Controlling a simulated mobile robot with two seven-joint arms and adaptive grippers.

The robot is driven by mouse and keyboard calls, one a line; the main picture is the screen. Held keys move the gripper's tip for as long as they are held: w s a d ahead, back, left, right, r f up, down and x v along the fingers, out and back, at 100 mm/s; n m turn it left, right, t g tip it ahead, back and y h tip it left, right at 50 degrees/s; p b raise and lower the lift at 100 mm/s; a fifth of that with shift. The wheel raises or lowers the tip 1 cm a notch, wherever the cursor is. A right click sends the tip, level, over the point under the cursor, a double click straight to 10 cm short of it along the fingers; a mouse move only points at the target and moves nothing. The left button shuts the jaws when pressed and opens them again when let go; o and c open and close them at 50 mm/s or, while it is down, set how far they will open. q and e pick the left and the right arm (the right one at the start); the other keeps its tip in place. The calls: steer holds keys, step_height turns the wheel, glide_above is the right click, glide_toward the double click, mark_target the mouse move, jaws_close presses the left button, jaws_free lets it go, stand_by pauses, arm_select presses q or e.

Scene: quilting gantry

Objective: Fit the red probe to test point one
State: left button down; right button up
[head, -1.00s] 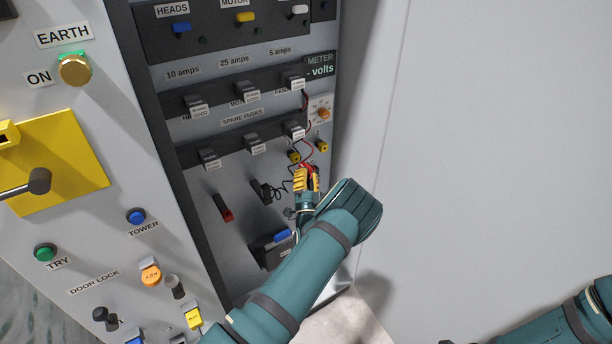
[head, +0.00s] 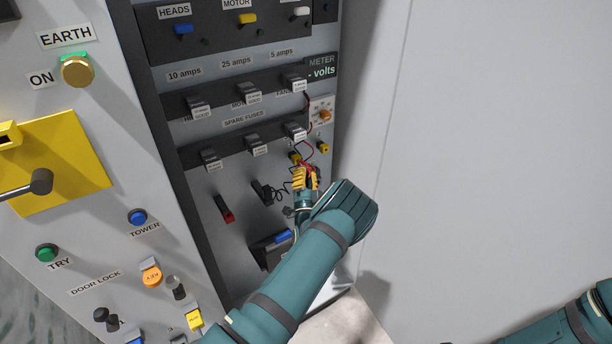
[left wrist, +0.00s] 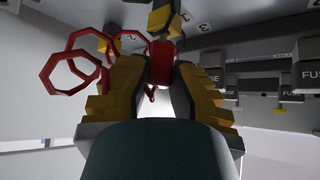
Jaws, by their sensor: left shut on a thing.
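My left gripper (head: 306,178) has yellow ridged fingers and is shut on the red probe (left wrist: 161,62). The probe's red body shows between the fingertips in the left wrist view, with its far end up against or just in front of a black and yellow socket (left wrist: 162,18). I cannot tell whether it is seated. In the head view, two yellow test points sit on the panel: a left one (head: 295,157) right above my fingers and a right one (head: 323,147). Their numbers are too small to read there. My right gripper is out of view.
A red lead (left wrist: 70,72) loops beside the fingers. The meter (head: 321,66) reads "- volts". An orange knob (head: 325,114) sits above the test points. A black plug-like part (head: 262,192) with a coiled black lead is to the left. A plain pale panel (head: 480,150) fills the right.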

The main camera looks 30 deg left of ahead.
arm_select(q)
steer(key=shift+w+a, duration=0.3)
steer(key=shift+a, duration=0.2)
steer(key=c, duration=0.9)
jaws_free()
steer(key=v, duration=1.2)
